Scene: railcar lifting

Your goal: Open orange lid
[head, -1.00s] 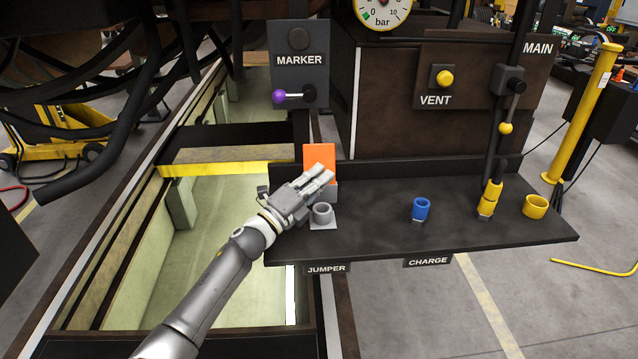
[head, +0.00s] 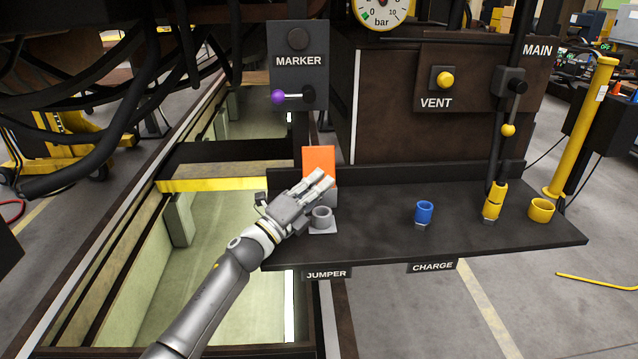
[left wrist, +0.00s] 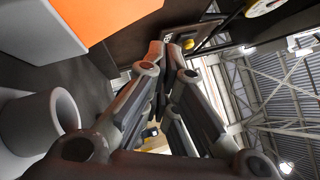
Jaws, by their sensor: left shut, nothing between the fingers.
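The orange lid (head: 319,159) shows as a flat orange plate above a small grey box (head: 332,195) at the left end of the dark shelf. It also shows at the upper left of the left wrist view (left wrist: 108,16), beside the box's pale side (left wrist: 38,30). My left gripper (head: 325,179) is shut and empty, in front of the lid and box, hiding part of both. In the left wrist view its fingertips (left wrist: 172,45) are together, right of the lid. I cannot tell whether they touch it. My right gripper is not in view.
A grey round socket (head: 321,217) stands close by my left gripper, above the JUMPER label. A blue socket (head: 424,213), a yellow coupling (head: 494,201) and a yellow socket (head: 541,209) stand farther right on the dark shelf (head: 375,242). The MARKER panel (head: 298,62) rises behind.

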